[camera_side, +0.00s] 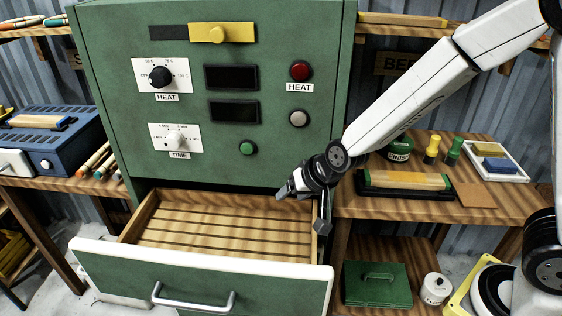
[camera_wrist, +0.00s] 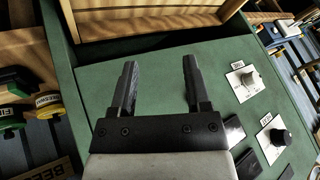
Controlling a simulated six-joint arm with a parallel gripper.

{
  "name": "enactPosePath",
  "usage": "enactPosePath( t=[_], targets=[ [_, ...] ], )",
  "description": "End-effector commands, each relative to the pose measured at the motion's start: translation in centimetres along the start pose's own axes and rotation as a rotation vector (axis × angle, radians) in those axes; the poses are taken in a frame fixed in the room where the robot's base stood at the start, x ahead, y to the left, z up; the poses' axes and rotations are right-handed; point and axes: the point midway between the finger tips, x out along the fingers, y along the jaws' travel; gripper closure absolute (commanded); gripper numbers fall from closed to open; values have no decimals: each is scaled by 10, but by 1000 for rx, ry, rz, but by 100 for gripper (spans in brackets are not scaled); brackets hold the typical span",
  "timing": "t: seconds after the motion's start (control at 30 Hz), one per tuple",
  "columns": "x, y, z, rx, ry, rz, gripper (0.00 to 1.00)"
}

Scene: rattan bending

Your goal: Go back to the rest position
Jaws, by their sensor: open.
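My gripper (camera_side: 305,197) is at the right side of the green cabinet, just above the right wall of the open drawer in the side view. In the wrist view my gripper (camera_wrist: 160,78) shows two dark fingers spread apart with nothing between them. The green cabinet (camera_side: 225,165) has a control panel with dials, buttons and dark displays. Its slatted wooden drawer (camera_side: 215,228) is pulled out and looks empty. The drawer's edge also shows at the top of the wrist view (camera_wrist: 150,25).
A wooden bench (camera_side: 495,203) at the right holds a FINISH jar (camera_side: 398,147), yellow and green bottles, a sanding block and a white tray. A green box (camera_side: 377,286) and white jar (camera_side: 435,289) stand below. A blue machine (camera_side: 50,135) stands at the left.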

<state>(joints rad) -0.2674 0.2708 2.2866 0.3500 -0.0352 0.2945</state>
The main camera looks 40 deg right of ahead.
Motion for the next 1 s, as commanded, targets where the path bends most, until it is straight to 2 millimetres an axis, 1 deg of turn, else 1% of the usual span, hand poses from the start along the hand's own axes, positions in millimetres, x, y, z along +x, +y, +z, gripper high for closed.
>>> enactPosePath(
  t=[0.03, 0.07, 0.1, 0.2, 0.3, 0.4, 0.5, 0.57, 1.0],
  targets=[
    [-12, 22, 4, -48, -33, 32, 39],
    [-18, 33, 7, -83, -58, 51, 39],
    [-26, 49, 13, -129, -93, 76, 39],
    [-47, 84, 29, -229, -177, 132, 39],
    [-63, 110, 44, -308, -248, 173, 39],
    [-75, 128, 55, -359, -300, 201, 39],
    [-81, 137, 61, -386, -328, 214, 39],
    [-82, 139, 62, -394, -336, 218, 39],
    [-82, 139, 62, -394, -336, 217, 39]
  ],
)
